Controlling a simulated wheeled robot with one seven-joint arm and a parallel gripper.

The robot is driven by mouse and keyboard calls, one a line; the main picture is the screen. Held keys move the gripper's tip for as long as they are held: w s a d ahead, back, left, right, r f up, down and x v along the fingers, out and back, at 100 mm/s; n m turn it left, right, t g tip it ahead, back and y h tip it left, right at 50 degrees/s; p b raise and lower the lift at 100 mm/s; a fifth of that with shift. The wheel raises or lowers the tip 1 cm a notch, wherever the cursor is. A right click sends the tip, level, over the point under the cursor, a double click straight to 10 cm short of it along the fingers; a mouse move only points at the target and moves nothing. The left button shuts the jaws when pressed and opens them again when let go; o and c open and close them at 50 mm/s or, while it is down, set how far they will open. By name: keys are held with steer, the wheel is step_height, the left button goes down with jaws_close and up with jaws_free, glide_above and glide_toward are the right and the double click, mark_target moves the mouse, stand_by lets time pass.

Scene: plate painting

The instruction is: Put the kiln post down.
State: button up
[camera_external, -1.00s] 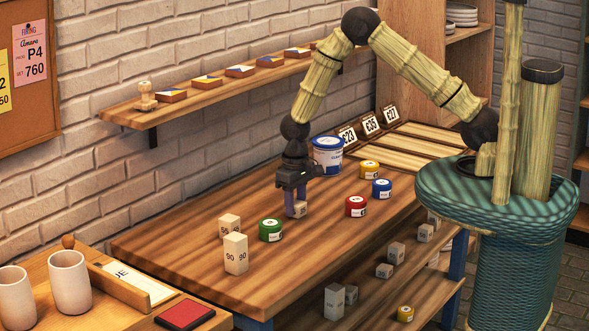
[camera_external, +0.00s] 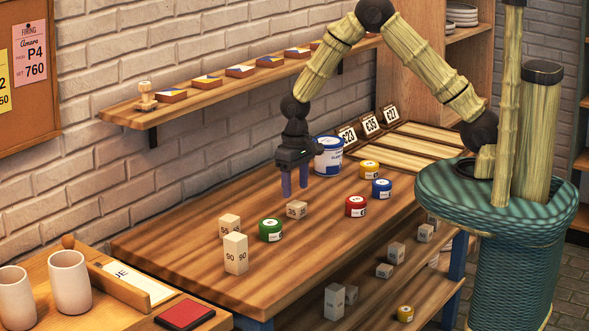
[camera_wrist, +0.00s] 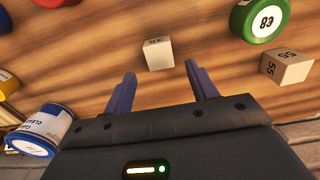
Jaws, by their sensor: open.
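A small pale kiln post (camera_external: 297,209) stands on the wooden table, between the green jar and the red jar. In the wrist view the post (camera_wrist: 158,53) sits just beyond my fingertips, with a number on one face that looks like 35. My gripper (camera_external: 295,196) is above the post, fingers pointing down, open and empty. In the wrist view its two fingers (camera_wrist: 160,77) are spread with nothing between them. Two other posts are at the left of the table: one marked 55 (camera_external: 230,224) and a taller one marked 90 (camera_external: 236,255).
A green jar (camera_external: 271,230), a red jar (camera_external: 356,206), a blue jar (camera_external: 381,188) and a yellow jar (camera_external: 369,170) stand around. A white and blue tub (camera_external: 328,157) is close behind my gripper. A wall shelf (camera_external: 210,89) runs behind. The table's front right is clear.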

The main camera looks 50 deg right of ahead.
mark_target(295, 203)
step_height(295, 203, up, 6)
steer(key=shift+r, duration=0.15)
stand_by(0.7)
steer(key=s+d+r+t, duration=0.1)
steer(key=s+d+r, duration=0.2)
steer(key=s+d, duration=0.4)
steer(key=s+d+r+t, duration=0.1)
steer(key=s+d+r, duration=0.2)
steer(key=s+d, duration=0.4)
steer(key=d, duration=0.4)
steer(key=shift+s+d+t, duration=0.25)
steer(key=shift+s+t, duration=0.05)
steer(key=shift+s, duration=0.1)
steer(key=shift+o, duration=0.4)
